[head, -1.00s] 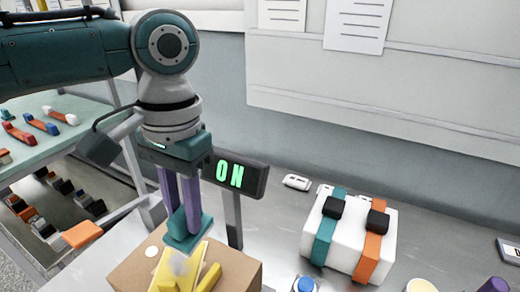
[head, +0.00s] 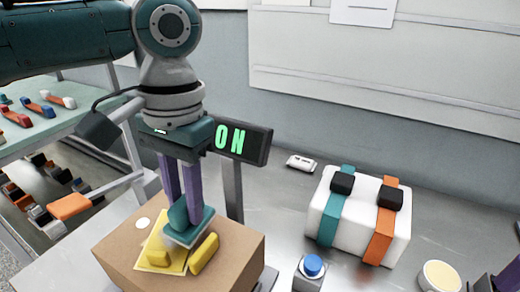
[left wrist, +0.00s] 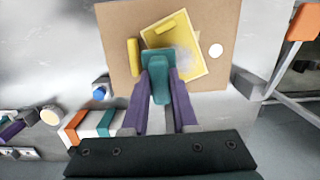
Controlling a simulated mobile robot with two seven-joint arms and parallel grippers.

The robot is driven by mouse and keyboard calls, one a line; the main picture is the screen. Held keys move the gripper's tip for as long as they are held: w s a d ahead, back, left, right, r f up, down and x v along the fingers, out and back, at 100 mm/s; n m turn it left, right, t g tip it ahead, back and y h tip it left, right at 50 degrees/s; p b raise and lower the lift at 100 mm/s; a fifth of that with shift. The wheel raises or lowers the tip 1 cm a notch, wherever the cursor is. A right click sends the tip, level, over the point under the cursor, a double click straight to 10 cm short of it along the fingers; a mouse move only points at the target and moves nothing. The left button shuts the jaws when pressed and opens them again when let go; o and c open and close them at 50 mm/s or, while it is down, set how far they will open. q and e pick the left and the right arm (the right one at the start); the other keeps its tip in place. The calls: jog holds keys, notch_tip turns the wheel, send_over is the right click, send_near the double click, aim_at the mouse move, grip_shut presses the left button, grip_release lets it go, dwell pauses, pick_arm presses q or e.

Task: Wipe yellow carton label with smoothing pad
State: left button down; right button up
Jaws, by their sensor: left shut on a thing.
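The yellow label (head: 170,266) lies on top of a brown carton (head: 120,262). In the left wrist view the label (left wrist: 200,68) shows a pale grey smudge. My left gripper (head: 180,203) has its purple fingers shut on the teal smoothing pad (head: 190,234), handle up, flat side down. The pad is over the label and covers part of it; whether it touches cannot be told.
Yellow blocks sit on the label (head: 158,258) and beside it (head: 204,253). An ON display (head: 240,142) stands behind the carton. A blue button (head: 313,266), a white box with straps (head: 350,218) and a cream-topped cup (head: 440,276) are to the right.

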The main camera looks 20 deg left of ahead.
pick_arm(q)
jog(key=shift+f+b, duration=0.45)
jog(key=shift+f, duration=0.6)
dwell(0.4)
jog(key=shift+a, duration=0.1)
